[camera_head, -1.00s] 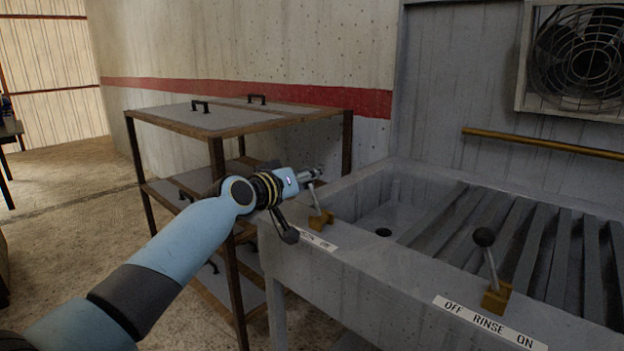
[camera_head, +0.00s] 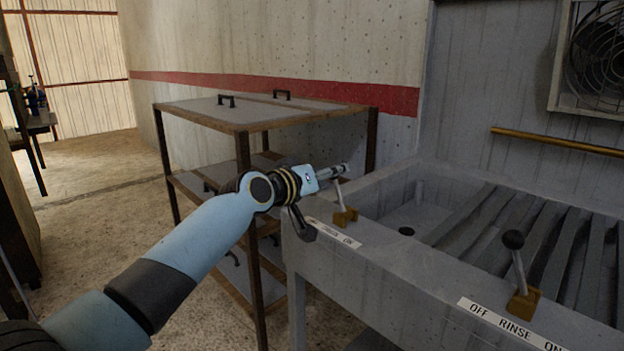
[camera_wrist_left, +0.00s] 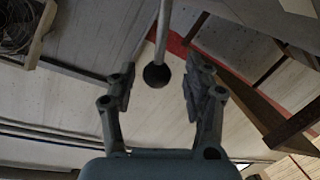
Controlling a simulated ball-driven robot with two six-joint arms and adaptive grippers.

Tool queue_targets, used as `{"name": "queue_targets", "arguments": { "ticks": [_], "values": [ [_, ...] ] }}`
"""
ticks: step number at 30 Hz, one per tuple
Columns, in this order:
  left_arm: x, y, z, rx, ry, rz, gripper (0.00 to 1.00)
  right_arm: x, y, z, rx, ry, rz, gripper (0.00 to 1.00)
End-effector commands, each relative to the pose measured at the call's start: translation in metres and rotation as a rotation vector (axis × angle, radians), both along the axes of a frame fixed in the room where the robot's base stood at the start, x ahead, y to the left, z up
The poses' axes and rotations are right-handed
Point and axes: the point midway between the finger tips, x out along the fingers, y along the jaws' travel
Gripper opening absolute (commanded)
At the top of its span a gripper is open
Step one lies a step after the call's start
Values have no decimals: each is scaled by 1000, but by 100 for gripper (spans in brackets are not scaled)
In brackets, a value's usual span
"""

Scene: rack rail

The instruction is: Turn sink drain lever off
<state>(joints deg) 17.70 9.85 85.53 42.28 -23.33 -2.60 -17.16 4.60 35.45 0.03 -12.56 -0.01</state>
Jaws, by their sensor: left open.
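The drain lever (camera_head: 341,196) stands on a brass base (camera_head: 345,217) at the sink's (camera_head: 400,265) left front corner, beside a label (camera_head: 338,236) partly hidden by my arm. Its top is hidden behind my left gripper (camera_head: 342,170) in the head view. In the left wrist view, the lever's dark ball knob (camera_wrist_left: 156,75) and thin rod show between the two open fingers (camera_wrist_left: 158,88), apart from both. My right gripper is not in view.
A second lever (camera_head: 516,255) with a black knob stands on the sink front, by an OFF RINSE ON label (camera_head: 508,326). A wood-framed shelf rack (camera_head: 246,126) stands left of the sink, close to my left arm.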

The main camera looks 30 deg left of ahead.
Motion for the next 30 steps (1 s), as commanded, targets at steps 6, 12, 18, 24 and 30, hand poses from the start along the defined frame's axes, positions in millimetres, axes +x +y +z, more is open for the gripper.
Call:
{"name": "queue_targets", "arguments": {
  "ticks": [6, 12, 18, 24, 30],
  "values": [
    [-47, 11, 5, 8, 2, 1, 51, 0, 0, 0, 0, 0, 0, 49],
    [-86, 18, 10, 7, 3, 0, 51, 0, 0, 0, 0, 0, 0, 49],
    [-104, 23, 14, 4, 2, 2, 51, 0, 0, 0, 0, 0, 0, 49],
    [-106, 23, 14, 3, 2, 3, 51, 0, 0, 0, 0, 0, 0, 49],
    [-105, 23, 14, 3, 2, 2, 51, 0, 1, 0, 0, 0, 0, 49]
  ]
}}
